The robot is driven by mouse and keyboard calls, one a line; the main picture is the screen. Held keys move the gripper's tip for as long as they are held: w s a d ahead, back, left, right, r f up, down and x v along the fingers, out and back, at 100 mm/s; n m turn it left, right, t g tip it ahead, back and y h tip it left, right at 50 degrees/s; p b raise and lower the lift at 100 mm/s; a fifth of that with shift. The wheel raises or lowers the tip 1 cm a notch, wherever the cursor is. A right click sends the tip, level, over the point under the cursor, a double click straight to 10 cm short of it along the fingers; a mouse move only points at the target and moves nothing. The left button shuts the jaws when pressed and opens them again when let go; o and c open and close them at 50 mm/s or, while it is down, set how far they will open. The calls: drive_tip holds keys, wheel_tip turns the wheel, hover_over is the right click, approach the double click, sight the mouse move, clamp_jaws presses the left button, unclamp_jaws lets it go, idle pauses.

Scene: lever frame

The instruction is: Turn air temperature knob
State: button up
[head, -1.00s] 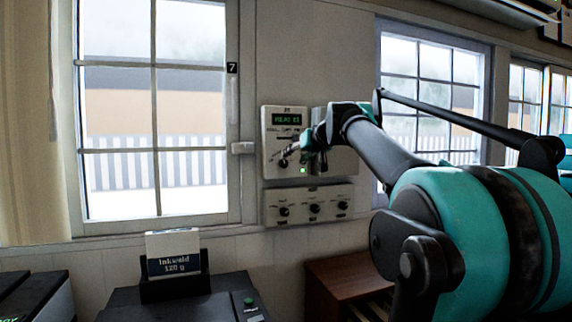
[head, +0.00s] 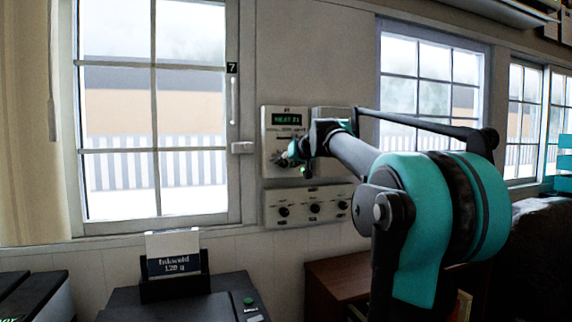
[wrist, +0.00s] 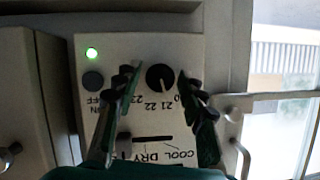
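The air temperature knob (wrist: 160,77) is a round black knob on a light control panel, with numbers such as 21, 22 and 23 beside it. The panel (head: 269,116) hangs on the wall in the head view, its display reading HEAT. My gripper (wrist: 157,80) is open, one finger on each side of the knob in the wrist view. A gap shows between each fingertip and the knob. In the head view my gripper (head: 296,152) is in front of the panel's lower part and hides the knob.
A slider slot (wrist: 145,138) is marked COOL and DRY. A second panel (head: 299,207) with three knobs hangs below. A window with a handle (head: 242,147) is to the left.

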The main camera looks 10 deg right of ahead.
clamp_jaws()
drive_tip(key=shift+d+f+m+y, duration=0.1)
drive_tip(key=shift+d+m+y, duration=0.05)
drive_tip(key=shift+m+y, duration=1.55)
drive_tip(key=shift+m+h, duration=0.3)
drive_tip(key=shift+m, duration=0.1)
drive_tip(key=shift+o, duration=1.6)
unclamp_jaws()
